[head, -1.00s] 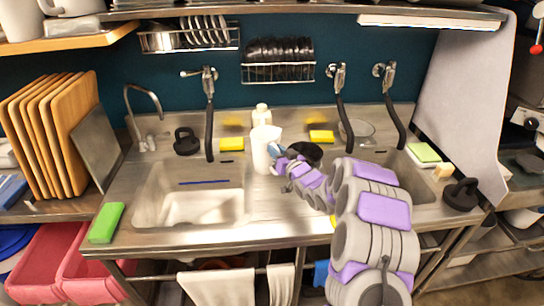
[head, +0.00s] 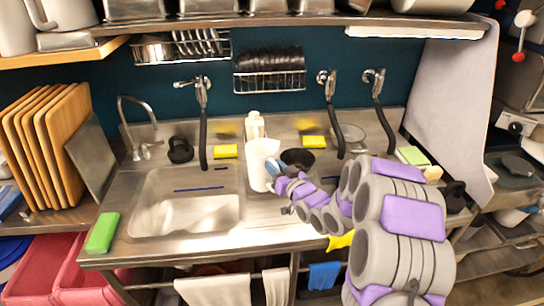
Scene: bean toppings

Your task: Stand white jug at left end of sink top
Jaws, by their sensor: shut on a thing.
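The white jug (head: 260,165) is upright near the middle of the steel sink top (head: 150,246), just right of the left basin. My gripper (head: 274,172) is at the jug's right side, shut on it. The fingertips are small and partly hidden by the arm and jug. I cannot tell whether the jug's base touches the steel. The left end of the sink top holds a green sponge (head: 103,232) at its front corner.
The left basin (head: 185,205) lies between the jug and the left end. A tap (head: 140,125) and a black press-like object (head: 180,150) stand behind it. Yellow sponges (head: 226,151) and a white bottle (head: 255,125) are at the back. Cutting boards (head: 50,145) stand beyond the left end.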

